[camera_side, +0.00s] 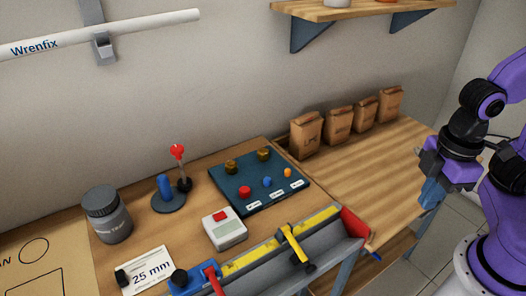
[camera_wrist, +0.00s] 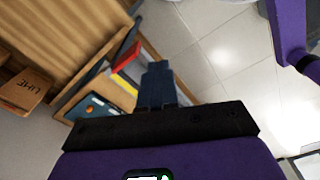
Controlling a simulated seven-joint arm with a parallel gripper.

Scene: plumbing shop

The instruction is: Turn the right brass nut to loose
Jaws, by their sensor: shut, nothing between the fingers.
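Two brass nuts stand at the back of a dark blue panel (camera_side: 225,190) on the wooden bench in the side view. The right brass nut (camera_side: 264,154) is near the panel's back right corner, and the left brass nut (camera_side: 231,166) is beside it. My gripper (camera_side: 430,197) is at the far right, off the bench's right end and well away from the nuts. Its blue fingers are shut with nothing between them. They also show in the wrist view (camera_wrist: 157,75).
Brown paper bags (camera_side: 306,136) line the wall right of the panel. A wooden shelf (camera_side: 350,12) hangs above. The bench's right part is clear.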

